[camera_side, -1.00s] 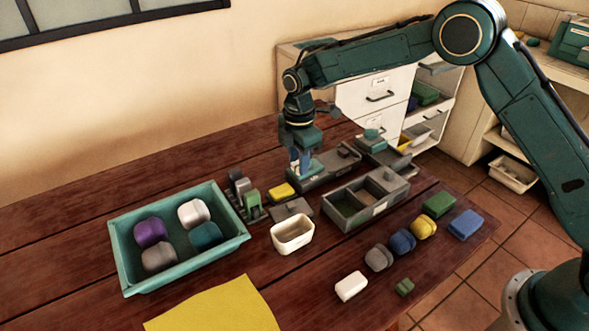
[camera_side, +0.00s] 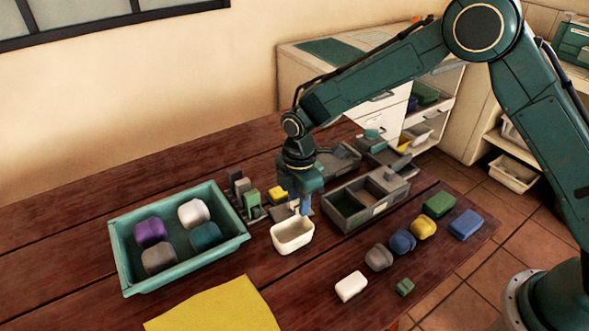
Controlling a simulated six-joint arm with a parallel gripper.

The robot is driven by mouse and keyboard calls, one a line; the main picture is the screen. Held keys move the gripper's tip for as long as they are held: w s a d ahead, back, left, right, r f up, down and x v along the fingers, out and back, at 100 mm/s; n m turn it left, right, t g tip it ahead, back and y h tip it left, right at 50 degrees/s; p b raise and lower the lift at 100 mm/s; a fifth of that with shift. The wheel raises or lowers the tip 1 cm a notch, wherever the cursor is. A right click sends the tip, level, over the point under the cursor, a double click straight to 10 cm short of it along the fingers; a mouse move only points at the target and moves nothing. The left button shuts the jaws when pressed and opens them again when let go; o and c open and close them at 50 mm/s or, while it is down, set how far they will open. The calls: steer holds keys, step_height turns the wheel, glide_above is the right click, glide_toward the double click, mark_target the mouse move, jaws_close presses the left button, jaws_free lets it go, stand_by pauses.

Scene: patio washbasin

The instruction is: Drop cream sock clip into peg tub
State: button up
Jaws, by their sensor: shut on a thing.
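A small open cream-white tub (camera_side: 292,238), which fits the peg tub, stands on the table in the middle of the picture. My gripper (camera_side: 303,208) points down just behind the tub's back rim, slightly right of its middle. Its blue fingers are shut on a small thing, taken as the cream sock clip. The held piece is too small and too hidden for its outline to show clearly. I cannot tell whether the fingers are over the tub's opening or behind it.
A teal tray (camera_side: 128,268) with several rounded bundles stands at left. A grey divided box (camera_side: 350,219) is close on the right. Coloured bundles lie at front right, including a white block (camera_side: 351,286). A yellow cloth (camera_side: 214,308) lies in front.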

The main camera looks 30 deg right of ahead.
steer(key=shift+f, duration=2.75)
steer(key=o, duration=1)
steer(key=shift+r, duration=0.1)
step_height(320, 180, up, 14)
steer(key=shift+f, duration=0.2)
